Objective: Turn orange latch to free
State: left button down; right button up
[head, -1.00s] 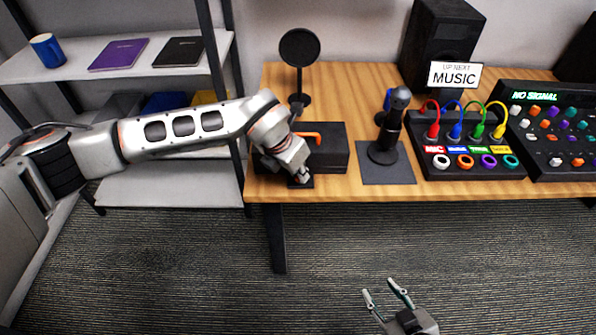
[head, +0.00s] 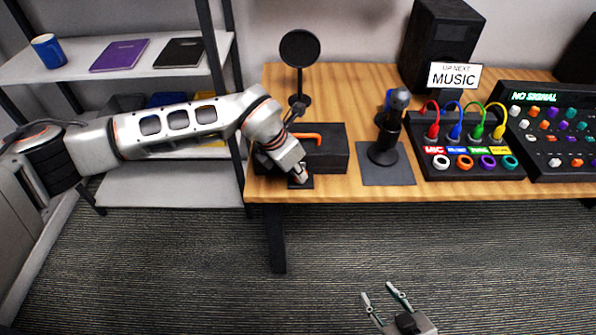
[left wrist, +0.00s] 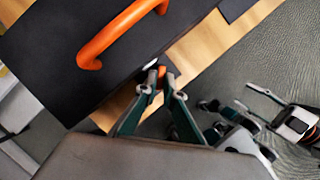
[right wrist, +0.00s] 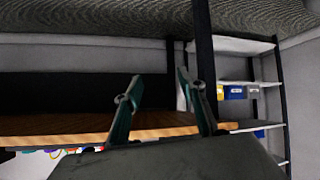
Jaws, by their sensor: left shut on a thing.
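A black case (head: 330,160) with an orange carry handle (head: 305,137) sits at the left front of the wooden desk. In the left wrist view the case (left wrist: 70,50) and handle (left wrist: 120,33) fill the upper left. A small orange latch (left wrist: 160,98) shows at the case's front edge, between the fingertips of my left gripper (left wrist: 161,82). The left gripper (head: 302,180) is shut on it, and the fingers hide most of the latch. In the head view the latch is hidden. My right gripper (head: 379,292) is open and empty over the floor, away from the desk.
Further right are a cable box (head: 470,168) with coloured plugs and a mixer (head: 556,145). A grey shelf (head: 120,65) stands at left.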

pick_arm(q)
jog(key=m, duration=0.1)
jog(key=m+g, duration=0.1)
jog(key=m, duration=0.1)
jog(key=m+h+b, duration=0.1)
jog(key=m, duration=0.1)
jog(key=shift+w+a+g, duration=0.1)
jog(key=shift+w+g, duration=0.2)
jog(key=shift+g, duration=0.1)
jog(key=shift+m+b, duration=0.3)
jog(key=shift+m, duration=0.4)
jog(key=c, duration=2.4)
grip_release()
jog(key=shift+c, duration=0.2)
